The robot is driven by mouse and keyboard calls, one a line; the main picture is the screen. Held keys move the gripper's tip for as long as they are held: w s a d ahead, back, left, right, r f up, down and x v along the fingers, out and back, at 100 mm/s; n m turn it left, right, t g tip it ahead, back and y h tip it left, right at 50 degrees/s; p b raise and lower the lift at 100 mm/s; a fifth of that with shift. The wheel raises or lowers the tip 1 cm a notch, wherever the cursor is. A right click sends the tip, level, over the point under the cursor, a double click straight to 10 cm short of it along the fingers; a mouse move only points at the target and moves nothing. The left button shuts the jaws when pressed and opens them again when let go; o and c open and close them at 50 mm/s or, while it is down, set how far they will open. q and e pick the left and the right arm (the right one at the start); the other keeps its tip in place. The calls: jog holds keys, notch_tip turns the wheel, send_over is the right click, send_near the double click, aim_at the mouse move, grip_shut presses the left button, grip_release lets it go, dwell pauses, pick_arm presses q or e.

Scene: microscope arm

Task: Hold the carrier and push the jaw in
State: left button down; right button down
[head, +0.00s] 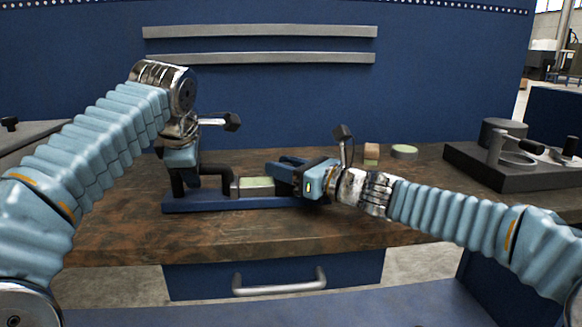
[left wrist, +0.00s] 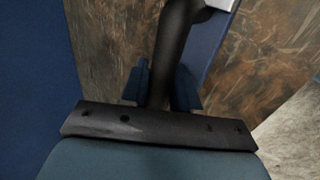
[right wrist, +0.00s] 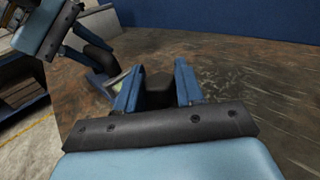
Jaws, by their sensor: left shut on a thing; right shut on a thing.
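A black curved carrier (head: 215,171) stands on a long blue base plate (head: 240,203) on the bench. My left gripper (head: 180,172) comes down from above and is shut on the carrier's dark bar, which shows between its blue fingers in the left wrist view (left wrist: 172,60). My right gripper (head: 287,170) comes in from the right and is shut on a dark block, apparently the jaw (right wrist: 157,86). In the head view the gripper mostly hides the jaw. A grey block with a pale green top (head: 257,187) sits on the plate between carrier and jaw.
A small wooden block (head: 371,150) and a round green-topped disc (head: 404,151) lie behind my right gripper. A dark fixture (head: 515,165) stands at the right. The front of the brown bench (head: 150,240) is clear.

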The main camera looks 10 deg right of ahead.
jog(key=c, duration=0.8)
grip_release()
pick_arm(q)
jog(key=shift+r, duration=0.1)
pick_arm(e)
jog(key=v, duration=1.2)
pick_arm(q)
jog(key=c, duration=0.8)
grip_release()
jog(key=shift+s, duration=0.1)
